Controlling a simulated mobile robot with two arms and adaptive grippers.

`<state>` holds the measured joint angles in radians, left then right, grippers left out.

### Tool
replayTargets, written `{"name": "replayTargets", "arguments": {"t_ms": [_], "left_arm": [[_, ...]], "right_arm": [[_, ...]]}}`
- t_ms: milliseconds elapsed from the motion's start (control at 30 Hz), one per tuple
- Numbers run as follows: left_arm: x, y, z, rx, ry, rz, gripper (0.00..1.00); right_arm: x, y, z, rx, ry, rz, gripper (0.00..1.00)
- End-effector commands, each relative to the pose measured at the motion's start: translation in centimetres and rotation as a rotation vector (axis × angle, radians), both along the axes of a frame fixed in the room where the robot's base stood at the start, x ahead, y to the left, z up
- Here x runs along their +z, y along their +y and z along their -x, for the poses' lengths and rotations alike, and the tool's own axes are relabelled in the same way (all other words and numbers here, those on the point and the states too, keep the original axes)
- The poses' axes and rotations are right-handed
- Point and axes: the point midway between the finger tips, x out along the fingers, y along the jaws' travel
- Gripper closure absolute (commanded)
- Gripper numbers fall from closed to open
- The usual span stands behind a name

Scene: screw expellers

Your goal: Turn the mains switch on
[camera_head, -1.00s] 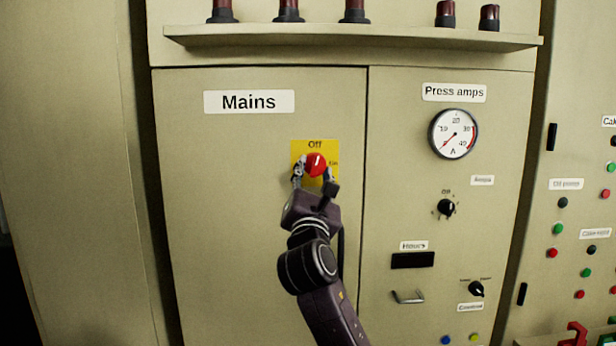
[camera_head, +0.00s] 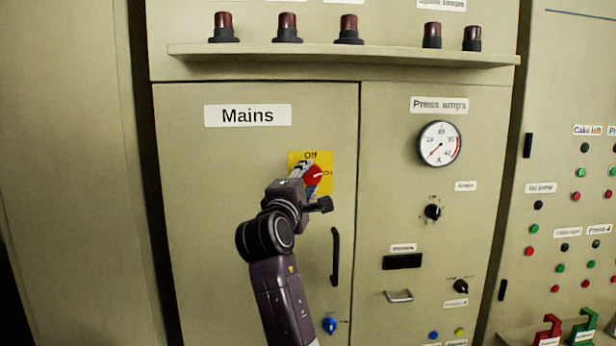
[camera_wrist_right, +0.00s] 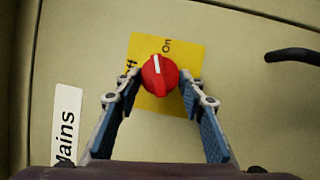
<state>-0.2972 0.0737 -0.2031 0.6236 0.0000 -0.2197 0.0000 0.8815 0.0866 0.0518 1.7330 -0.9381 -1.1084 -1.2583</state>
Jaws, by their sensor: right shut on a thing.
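The mains switch (camera_head: 314,175) is a round red knob with a white pointer line on a yellow plate (camera_head: 296,157), right of the "Mains" label (camera_head: 248,116). In the head view its pointer is turned to the right, towards the "On" mark. In the right wrist view the knob (camera_wrist_right: 160,76) sits between my fingertips, with its pointer towards the side of "On". My right gripper (camera_head: 309,179) is shut on the knob, and its fingers (camera_wrist_right: 160,86) also show in the right wrist view. The gripper hides part of the knob and plate in the head view. My left gripper is not in view.
A black door handle (camera_head: 335,257) and a blue knob (camera_head: 330,325) are below the switch. A shelf (camera_head: 350,54) with several dark red lamps juts out above. A gauge (camera_head: 439,144) and small controls are on the panel to the right.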

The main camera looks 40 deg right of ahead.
Motion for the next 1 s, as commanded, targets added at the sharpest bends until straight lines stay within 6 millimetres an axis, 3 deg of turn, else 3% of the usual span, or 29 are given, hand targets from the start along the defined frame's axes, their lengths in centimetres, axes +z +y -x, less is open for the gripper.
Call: {"name": "replayTargets", "arguments": {"t_ms": [400, 1000], "left_arm": [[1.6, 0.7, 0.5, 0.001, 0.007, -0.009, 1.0], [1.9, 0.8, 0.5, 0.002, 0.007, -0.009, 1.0]], "right_arm": [[0.5, 0.1, 0.0, 0.001, -0.147, -0.241, 1.0], [0.4, 0.0, 0.0, 0.0, -0.196, -0.318, 1.0]]}}
